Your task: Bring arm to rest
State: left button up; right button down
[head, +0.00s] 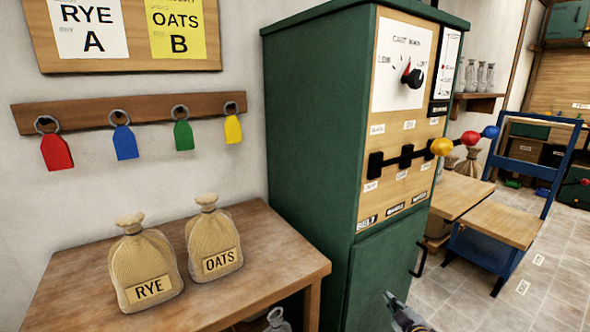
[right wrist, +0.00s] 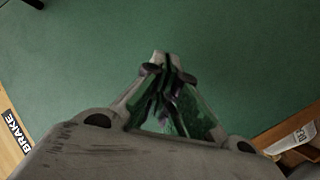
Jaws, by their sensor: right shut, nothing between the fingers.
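My right gripper (head: 392,300) shows at the bottom edge of the head view, in front of the lower green front of the tall cabinet (head: 315,130). In the right wrist view the fingers of this gripper (right wrist: 165,68) are shut together with nothing between them. Green cabinet surface (right wrist: 230,50) fills the background there; the gap between fingertips and surface is hard to judge. Most of my right arm is out of the head view. My left gripper is in neither view.
The cabinet's wooden panel carries a dial (head: 412,77) and levers with yellow (head: 441,147), red and blue knobs sticking out. A wooden table (head: 225,285) at left holds a RYE sack (head: 143,262) and an OATS sack (head: 214,240). Tiled floor (head: 480,310) is open at right.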

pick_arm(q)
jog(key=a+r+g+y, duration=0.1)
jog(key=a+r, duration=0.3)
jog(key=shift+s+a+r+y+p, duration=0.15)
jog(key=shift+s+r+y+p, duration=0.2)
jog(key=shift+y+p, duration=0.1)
pick_arm(e)
jog(key=s+a+m+g, duration=0.3)
jog(key=s+g, duration=0.1)
jog(key=s, duration=0.7)
jog(key=s+a+m+g+h, duration=0.1)
jog(key=s+a+m+g, duration=0.1)
jog(key=s, duration=0.8)
jog(key=s+a+f+m+g, duration=0.1)
jog(key=s+a+m+g, duration=0.2)
jog(key=s+g, duration=0.3)
jog(key=s+a, duration=0.1)
jog(key=s, duration=0.4)
jog(key=shift+s+a+m, duration=0.3)
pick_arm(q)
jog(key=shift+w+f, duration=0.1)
pick_arm(e)
jog(key=shift+w+f, duration=0.1)
